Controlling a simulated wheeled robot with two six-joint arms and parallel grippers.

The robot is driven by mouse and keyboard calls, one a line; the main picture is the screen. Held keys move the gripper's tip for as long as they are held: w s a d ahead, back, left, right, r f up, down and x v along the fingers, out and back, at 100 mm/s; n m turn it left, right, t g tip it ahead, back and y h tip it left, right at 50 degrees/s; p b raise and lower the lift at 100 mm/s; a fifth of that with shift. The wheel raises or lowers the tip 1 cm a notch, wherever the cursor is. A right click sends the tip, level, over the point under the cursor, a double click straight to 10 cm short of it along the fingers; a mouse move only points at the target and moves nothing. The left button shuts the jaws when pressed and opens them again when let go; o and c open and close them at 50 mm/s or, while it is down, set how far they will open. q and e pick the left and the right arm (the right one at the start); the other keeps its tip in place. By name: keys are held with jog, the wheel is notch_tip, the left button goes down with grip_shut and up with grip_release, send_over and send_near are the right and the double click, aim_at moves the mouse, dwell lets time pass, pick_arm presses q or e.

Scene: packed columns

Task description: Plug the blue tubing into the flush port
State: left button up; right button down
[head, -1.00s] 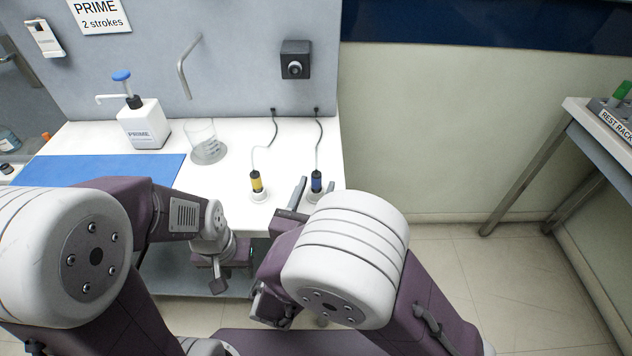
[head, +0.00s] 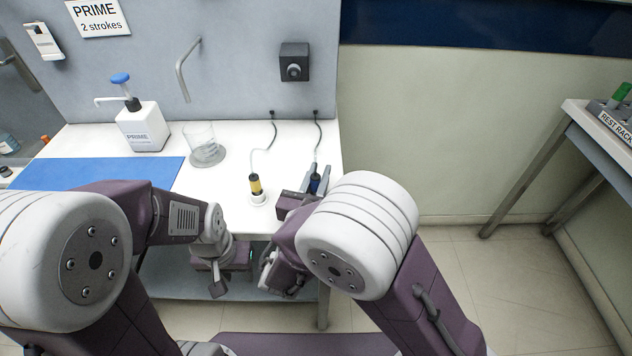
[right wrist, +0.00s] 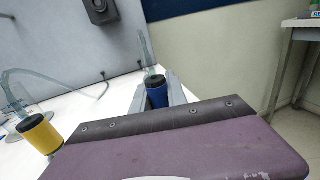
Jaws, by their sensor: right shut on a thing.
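The blue tubing's plug (head: 315,183), a dark blue cylinder with a black top, is at the right end of the white bench. It also shows in the right wrist view (right wrist: 157,95), its thin tube rising from the top. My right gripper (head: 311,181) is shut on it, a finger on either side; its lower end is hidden. A black box with a round silvery port (head: 294,68), unlabelled, is on the grey back panel. My left gripper (head: 217,283) hangs in front of the bench, touching nothing visible; its jaws are unclear.
A yellow plug (head: 256,186) on a white base stands left of the blue one, with its own tube (right wrist: 65,80). A glass beaker (head: 203,143), a white pump bottle (head: 142,127) and a blue mat (head: 100,174) are further left. A bent metal spout (head: 184,75) juts from the panel.

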notch_tip(320, 180, up, 4)
jog(key=shift+r+p, duration=0.25)
jog(key=shift+p, duration=0.5)
jog(key=s+d+r+b, duration=0.4)
jog(key=s+d+r, duration=0.2)
jog(key=d, duration=0.4)
jog(key=shift+r+b, duration=0.25)
jog(key=shift+b, duration=0.05)
jog(key=shift+s, duration=0.1)
